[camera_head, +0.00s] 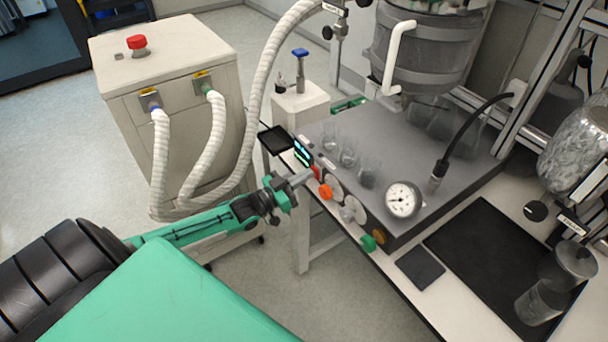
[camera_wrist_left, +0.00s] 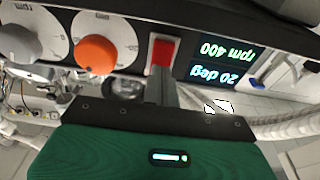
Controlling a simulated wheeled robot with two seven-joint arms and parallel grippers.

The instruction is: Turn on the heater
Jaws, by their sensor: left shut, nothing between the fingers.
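The grey heater unit (camera_head: 455,185) stands on the white bench. Its front panel has a lit display (camera_head: 302,152), which reads "rpm 400" and "20 deg" upside down in the left wrist view (camera_wrist_left: 222,62). Beside the display is a red switch (camera_wrist_left: 163,50), then an orange knob (camera_wrist_left: 95,55) and a grey knob (camera_wrist_left: 18,42). The orange knob also shows in the head view (camera_head: 326,191). My left gripper (camera_head: 303,178) is shut and empty, its fingertips (camera_wrist_left: 163,82) right at the red switch. I cannot tell if they touch it. My right gripper is out of view.
Glass vessels (camera_head: 348,155) and a pressure gauge (camera_head: 403,198) stand on the unit. A white cabinet (camera_head: 165,65) with ribbed hoses (camera_head: 215,140) and a red button (camera_head: 137,43) is at the left. A dark mat (camera_head: 490,255) lies at the right.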

